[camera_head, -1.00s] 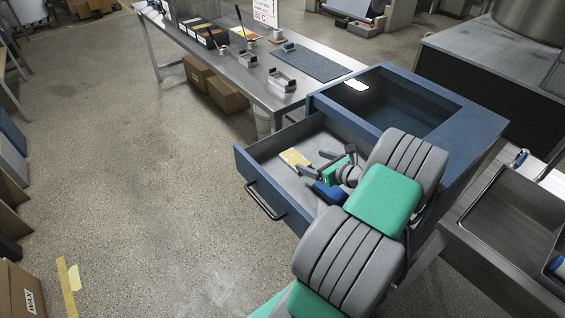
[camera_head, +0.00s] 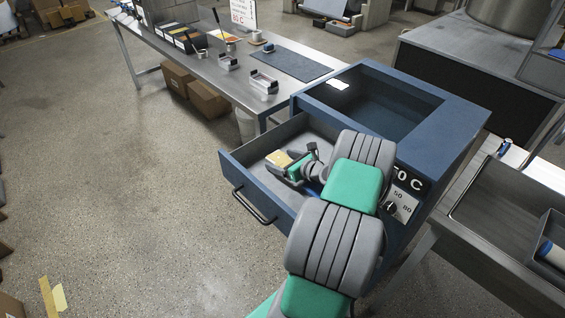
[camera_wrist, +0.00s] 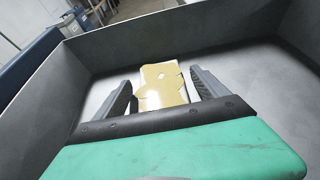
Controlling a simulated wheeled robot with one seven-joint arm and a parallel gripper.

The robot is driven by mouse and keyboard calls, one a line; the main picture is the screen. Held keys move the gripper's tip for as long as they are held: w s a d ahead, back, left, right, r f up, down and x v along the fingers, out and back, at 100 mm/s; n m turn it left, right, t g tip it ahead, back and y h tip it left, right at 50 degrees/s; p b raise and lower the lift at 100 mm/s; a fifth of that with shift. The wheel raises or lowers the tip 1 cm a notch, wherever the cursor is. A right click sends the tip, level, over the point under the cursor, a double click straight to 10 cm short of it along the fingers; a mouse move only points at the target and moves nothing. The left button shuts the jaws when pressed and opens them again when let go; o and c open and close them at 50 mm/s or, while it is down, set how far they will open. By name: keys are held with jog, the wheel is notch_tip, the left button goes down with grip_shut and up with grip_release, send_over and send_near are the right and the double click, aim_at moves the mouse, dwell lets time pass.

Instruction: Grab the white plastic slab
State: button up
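The white slab (camera_wrist: 160,76) lies on the drawer floor, and a patchy yellow coating covers much of its upper face. In the head view the slab (camera_head: 279,159) shows as a small yellowish piece just past my gripper (camera_head: 290,168). In the wrist view my gripper (camera_wrist: 163,88) is open, with one dark finger on each side of the slab. Gaps show between the slab and both fingers. The slab's near end is hidden by the gripper body.
The pulled-out drawer (camera_head: 237,172) has grey walls around the slab and my gripper. It belongs to a blue cabinet (camera_head: 455,125) with a temperature dial (camera_head: 392,208). A metal bench (camera_head: 205,68) with trays stands behind; open floor lies to the left.

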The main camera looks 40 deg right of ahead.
jog(key=c, duration=1.5)
